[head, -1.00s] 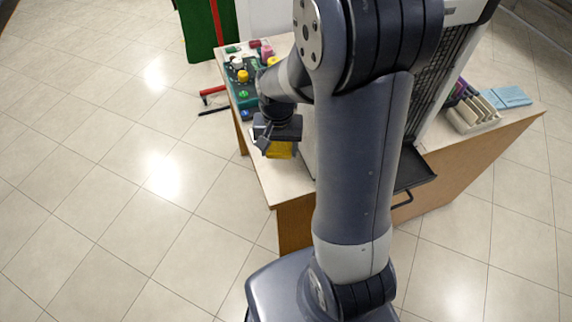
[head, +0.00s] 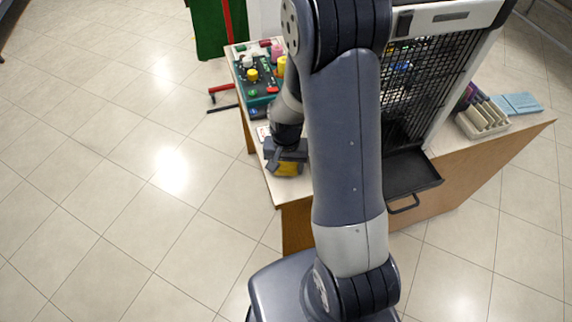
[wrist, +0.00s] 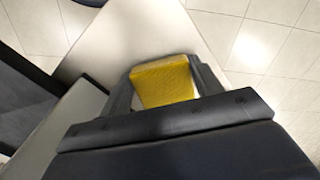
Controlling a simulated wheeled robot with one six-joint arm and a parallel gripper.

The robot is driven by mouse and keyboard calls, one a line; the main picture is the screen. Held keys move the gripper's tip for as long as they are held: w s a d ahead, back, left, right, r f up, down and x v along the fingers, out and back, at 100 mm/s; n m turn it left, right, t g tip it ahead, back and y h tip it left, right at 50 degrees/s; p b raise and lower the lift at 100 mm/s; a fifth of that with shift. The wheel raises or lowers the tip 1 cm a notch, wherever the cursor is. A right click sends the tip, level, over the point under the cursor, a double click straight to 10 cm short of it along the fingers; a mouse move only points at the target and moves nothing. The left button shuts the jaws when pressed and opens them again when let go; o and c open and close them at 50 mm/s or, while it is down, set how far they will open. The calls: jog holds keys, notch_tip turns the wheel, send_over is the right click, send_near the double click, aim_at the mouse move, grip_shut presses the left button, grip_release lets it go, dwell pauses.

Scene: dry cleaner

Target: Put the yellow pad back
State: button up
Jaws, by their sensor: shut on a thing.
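The yellow pad (wrist: 163,81) is a block between the two fingers of my gripper (wrist: 165,88) in the wrist view. The gripper is shut on it. In the head view the pad (head: 286,169) shows just below my gripper (head: 284,163), over the near left part of the wooden counter (head: 284,190). I cannot tell whether the pad touches the counter top. My arm hides part of the counter.
A dark green tray (head: 268,98) with several coloured knobs and pieces lies at the counter's far left. A black mesh cage (head: 432,85) with a dark tray (head: 411,173) stands right of my arm. A beige rack (head: 484,120) and blue cloths (head: 522,103) lie farther right.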

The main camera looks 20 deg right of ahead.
aim_at(286, 168)
jog(key=shift+f, duration=0.25)
jog(key=o, duration=1)
jog(key=shift+r, duration=0.1)
jog(key=shift+r, duration=0.1)
notch_tip(286, 168, up, 12)
jog(key=shift+r, duration=0.1)
